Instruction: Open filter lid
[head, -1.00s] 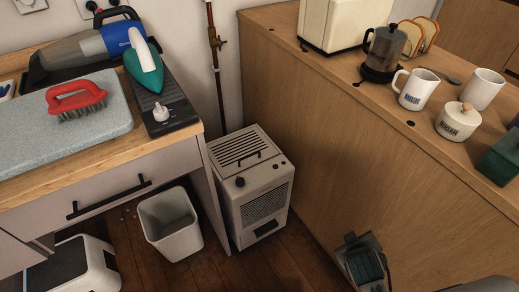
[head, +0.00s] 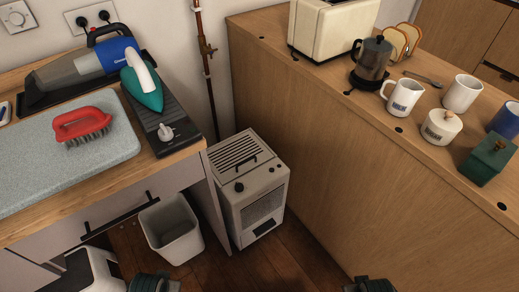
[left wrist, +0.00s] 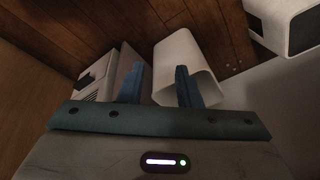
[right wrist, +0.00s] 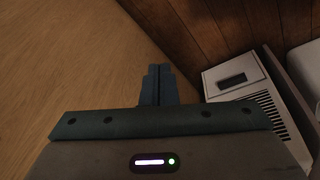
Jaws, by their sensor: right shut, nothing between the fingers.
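A cream box-shaped appliance (head: 252,192) stands on the floor between the counter and the wooden partition. Its slotted top lid (head: 240,153) carries a black handle and looks closed. Dark knobs sit on the ledge in front of the lid. The appliance also shows in the left wrist view (left wrist: 97,80) and right wrist view (right wrist: 238,76). My left gripper (left wrist: 158,86) is open and empty, in front of the appliance and bin. My right gripper (right wrist: 158,84) is shut and empty, left of the appliance in its view. In the head view, only the arms' ends show at the bottom edge.
A white bin (head: 172,230) stands left of the appliance, partly under the counter drawer (head: 120,215). A white machine (head: 92,272) is at lower left. The wooden partition (head: 350,190) bounds the right side. Dark floor (head: 275,265) in front of the appliance is free.

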